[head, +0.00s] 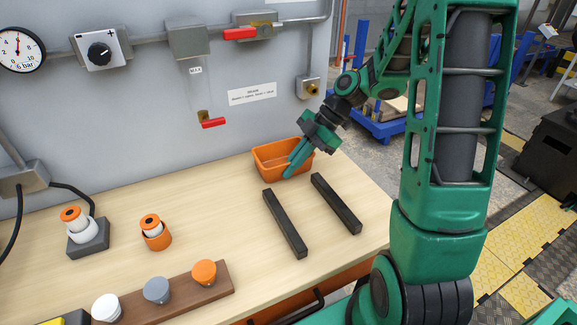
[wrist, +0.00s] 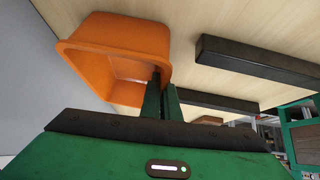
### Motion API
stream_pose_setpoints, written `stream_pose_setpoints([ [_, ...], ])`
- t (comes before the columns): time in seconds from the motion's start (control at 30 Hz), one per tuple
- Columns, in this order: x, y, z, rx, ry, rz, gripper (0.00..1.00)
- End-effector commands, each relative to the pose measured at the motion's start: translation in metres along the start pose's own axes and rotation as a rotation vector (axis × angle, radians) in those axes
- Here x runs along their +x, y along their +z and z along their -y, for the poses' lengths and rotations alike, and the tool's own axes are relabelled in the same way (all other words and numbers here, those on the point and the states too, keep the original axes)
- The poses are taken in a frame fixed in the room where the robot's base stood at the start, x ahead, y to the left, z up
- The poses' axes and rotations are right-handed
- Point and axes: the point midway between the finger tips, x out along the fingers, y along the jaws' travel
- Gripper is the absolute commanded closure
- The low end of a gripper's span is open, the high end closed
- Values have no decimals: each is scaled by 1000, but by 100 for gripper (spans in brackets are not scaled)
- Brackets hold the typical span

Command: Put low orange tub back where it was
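The low orange tub (head: 268,160) is an open box near the back right of the wooden bench, close to the grey panel. It also shows in the wrist view (wrist: 105,70), upper left. My gripper (head: 292,166) reaches down at its right side. In the wrist view my gripper's two green fingers (wrist: 162,92) stand close together at the tub's near wall, one inside and one outside, shut on that wall. I cannot tell whether the tub rests on the bench or is slightly above it.
Two dark bars (head: 285,224) (head: 336,204) lie in front of the tub. A brown strip with knobs (head: 180,300), a small orange cup (head: 156,238) and a grey block with a white-orange piece (head: 88,238) stand left. Bench left of the tub is clear.

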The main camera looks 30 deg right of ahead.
Motion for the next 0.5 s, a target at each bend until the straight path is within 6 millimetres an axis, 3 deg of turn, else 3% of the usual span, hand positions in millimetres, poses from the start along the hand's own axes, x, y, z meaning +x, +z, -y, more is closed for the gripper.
stream_pose_setpoints([
  [0.27, 1, 1, 0, 0, 0, 0, 100],
  [0.33, 1, 1, 0, 0, 1, 0, 81],
  [0.5, 1, 0, 0, 0, 0, 0, 79],
])
